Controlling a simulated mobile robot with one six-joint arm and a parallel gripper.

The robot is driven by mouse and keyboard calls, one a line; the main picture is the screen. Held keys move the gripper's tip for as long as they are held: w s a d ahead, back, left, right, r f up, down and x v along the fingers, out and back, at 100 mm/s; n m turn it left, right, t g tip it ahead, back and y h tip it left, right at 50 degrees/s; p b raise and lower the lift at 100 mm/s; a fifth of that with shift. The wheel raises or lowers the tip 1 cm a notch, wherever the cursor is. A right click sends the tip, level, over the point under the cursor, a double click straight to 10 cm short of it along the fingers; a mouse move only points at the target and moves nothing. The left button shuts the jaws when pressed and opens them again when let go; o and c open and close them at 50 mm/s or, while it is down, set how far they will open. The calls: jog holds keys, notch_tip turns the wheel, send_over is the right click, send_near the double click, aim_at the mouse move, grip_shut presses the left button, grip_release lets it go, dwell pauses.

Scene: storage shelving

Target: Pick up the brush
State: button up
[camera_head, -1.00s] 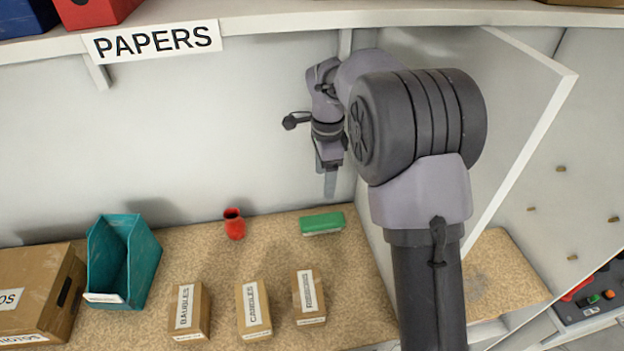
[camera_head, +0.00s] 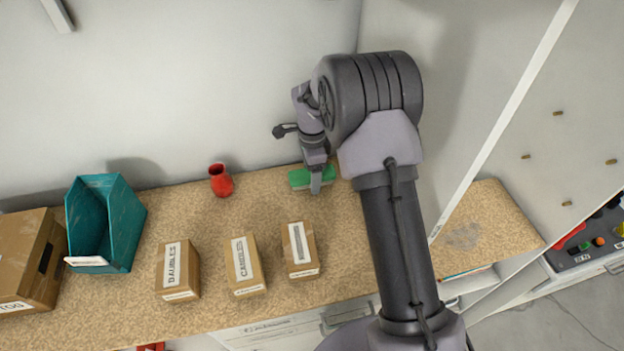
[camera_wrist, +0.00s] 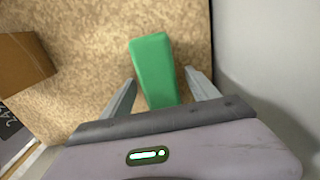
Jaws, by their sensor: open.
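The brush appears as a green block (camera_head: 298,178) lying on the speckled shelf board (camera_head: 205,222), near the back wall. In the wrist view the green brush (camera_wrist: 153,68) lies lengthwise, its lower end between my two fingers. My gripper (camera_head: 316,186) is over the brush in the head view and partly covers it. In the wrist view my gripper (camera_wrist: 162,92) is open, with one finger on each side of the brush and a gap on both sides. The height between fingertips and brush is hard to tell.
A red vase (camera_head: 221,181) stands left of the brush. Small labelled boxes (camera_head: 301,250) sit in front, with a teal bin (camera_head: 127,235) and a cardboard box (camera_head: 22,258) further left. A grey wall (camera_wrist: 262,60) is close on the right in the wrist view.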

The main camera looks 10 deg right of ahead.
jog(key=shift+r, duration=0.15)
jog(key=shift+c, duration=1.3)
jog(key=c, duration=1.2)
notch_tip(320, 180, up, 10)
jog(key=p, duration=0.2)
jog(key=shift+p, duration=0.35)
jog(key=shift+c, duration=0.2)
